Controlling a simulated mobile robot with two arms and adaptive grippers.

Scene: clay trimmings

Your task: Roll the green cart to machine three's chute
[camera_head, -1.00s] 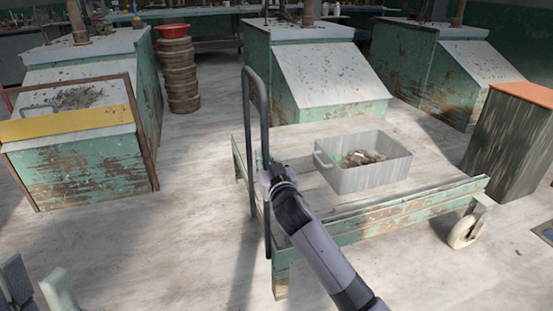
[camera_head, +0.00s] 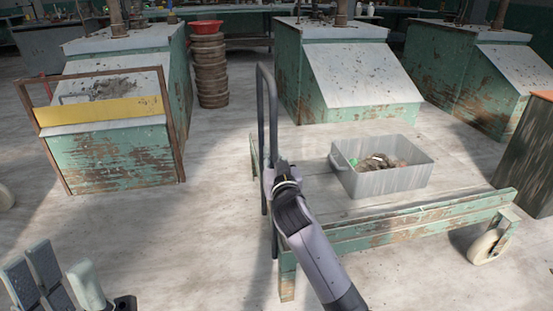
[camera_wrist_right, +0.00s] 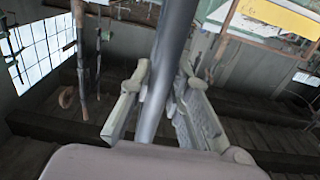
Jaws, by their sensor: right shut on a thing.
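The green cart (camera_head: 420,225) is a low flatbed with worn paint, a pale top and a tall dark loop handle (camera_head: 263,105) at its left end. A grey bin (camera_head: 385,180) with clay trimmings stands on it. My right gripper (camera_head: 270,178) is shut on the handle; the right wrist view shows the bar (camera_wrist_right: 168,75) between its fingers (camera_wrist_right: 160,105). My left gripper (camera_head: 65,280) is open and empty at the bottom left, away from the cart. Three green machines with sloping chutes stand behind: left (camera_head: 115,155), middle (camera_head: 365,80) and right (camera_head: 500,70). I see no readable numbers on them.
A yellow board (camera_head: 100,112) and a brown frame (camera_head: 175,130) stand at the left machine's front. A stack of brown discs (camera_head: 209,75) with a red bowl (camera_head: 206,27) stands between machines. A worn cabinet (camera_head: 530,150) is close to the cart's right. Floor left of the handle is clear.

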